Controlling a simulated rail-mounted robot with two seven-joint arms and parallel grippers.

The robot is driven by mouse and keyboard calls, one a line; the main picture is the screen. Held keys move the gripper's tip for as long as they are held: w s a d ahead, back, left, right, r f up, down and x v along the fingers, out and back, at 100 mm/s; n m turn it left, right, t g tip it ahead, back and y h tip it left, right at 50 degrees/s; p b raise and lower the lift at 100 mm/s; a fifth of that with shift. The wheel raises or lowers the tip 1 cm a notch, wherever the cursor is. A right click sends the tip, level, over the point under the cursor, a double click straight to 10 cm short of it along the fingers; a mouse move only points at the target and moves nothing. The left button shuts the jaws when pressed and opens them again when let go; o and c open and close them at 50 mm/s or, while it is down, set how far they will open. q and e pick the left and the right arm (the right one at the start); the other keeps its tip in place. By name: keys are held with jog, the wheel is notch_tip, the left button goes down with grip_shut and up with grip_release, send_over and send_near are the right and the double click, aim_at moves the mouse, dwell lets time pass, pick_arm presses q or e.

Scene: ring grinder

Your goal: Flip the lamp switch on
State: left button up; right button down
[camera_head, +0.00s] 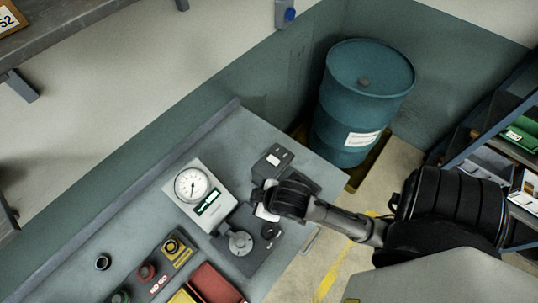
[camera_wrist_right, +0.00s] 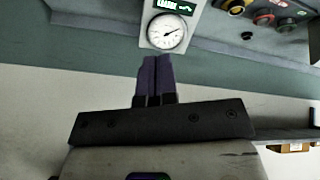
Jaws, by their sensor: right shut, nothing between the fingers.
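A small dark box with a white rocker (camera_head: 273,160) sits near the far edge of the bench in the head view; it looks like a switch, but I cannot read a label or tell its position. My right gripper (camera_head: 262,198) is just below this box in the picture, over the dark-based device, apart from the rocker as far as I can see. Its fingertips are largely hidden by the wrist. In the right wrist view the purple fingers (camera_wrist_right: 156,62) are shut with nothing between them, pointing toward the dial gauge. My left gripper is not in view.
A white gauge unit (camera_head: 191,185) with a green display stands left of my right gripper. Colored push buttons (camera_head: 147,272) and red and yellow bins (camera_head: 213,283) lie nearer. A blue drum (camera_head: 365,100) stands beyond the bench end. A blue fixture (camera_head: 287,15) is on the wall.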

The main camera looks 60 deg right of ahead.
jog(key=w+d+r+n+t+h+b, duration=0.1)
jog(key=w+d+r+n+h+b, duration=0.2)
jog(key=w+d, duration=0.45)
jog(key=w+d+r+n+t+h+b, duration=0.1)
jog(key=w+d+r+n+t+b, duration=0.1)
jog(key=w+d+r+b, duration=0.5)
jog(key=s+d+f+n+g+p, duration=0.2)
jog(key=d+f+g, duration=0.5)
jog(key=d, duration=0.5)
jog(key=s+a+f+n+g+y, duration=0.2)
jog(key=s+a+f+n+y, duration=0.1)
jog(key=f+n, duration=0.3)
jog(key=shift+s+a+g+y, duration=0.15)
jog(key=shift+s+g+y, duration=0.15)
jog(key=shift+y, duration=0.5)
jog(key=shift+f, duration=0.15)
